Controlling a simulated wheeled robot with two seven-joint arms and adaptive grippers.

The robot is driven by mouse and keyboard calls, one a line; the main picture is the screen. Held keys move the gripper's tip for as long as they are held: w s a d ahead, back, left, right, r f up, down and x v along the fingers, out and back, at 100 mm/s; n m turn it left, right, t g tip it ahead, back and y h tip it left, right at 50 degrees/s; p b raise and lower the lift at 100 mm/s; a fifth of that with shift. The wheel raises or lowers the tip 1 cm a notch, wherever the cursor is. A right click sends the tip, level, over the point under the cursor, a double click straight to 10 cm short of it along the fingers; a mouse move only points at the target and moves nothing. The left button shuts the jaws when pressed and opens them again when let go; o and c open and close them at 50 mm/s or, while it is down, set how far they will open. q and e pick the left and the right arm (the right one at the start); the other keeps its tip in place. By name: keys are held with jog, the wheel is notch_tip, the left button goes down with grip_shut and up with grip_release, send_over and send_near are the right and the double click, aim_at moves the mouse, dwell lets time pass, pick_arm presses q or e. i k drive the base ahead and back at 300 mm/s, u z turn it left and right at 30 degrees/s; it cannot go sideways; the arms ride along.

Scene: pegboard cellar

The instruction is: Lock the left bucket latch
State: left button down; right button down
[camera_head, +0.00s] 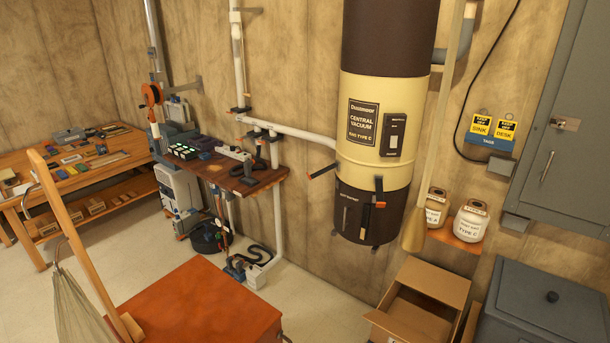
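The central vacuum (376,100) hangs on the wall, a tall cream cylinder with a dark brown top. Its dark bucket (362,222) forms the bottom part, with a small window on its front. The left bucket latch (322,170) is a dark lever with an orange tip. It sticks out to the left from the seam above the bucket, away from the bucket's wall. The right bucket latch (379,190) is dark with an orange end and stands upright against the front right of the bucket. Neither of my grippers is in view.
An orange-red cabinet top (205,305) stands in front, with a leaning wooden frame (75,240) on its left. An open cardboard box (420,300) and a dark grey bin (545,310) stand at the lower right. Jars (470,221) sit on a small shelf right of the bucket.

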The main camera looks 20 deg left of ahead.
aim_at(334, 165)
jog(key=u, duration=0.55)
jog(key=i, duration=0.8)
jog(key=u, duration=0.6)
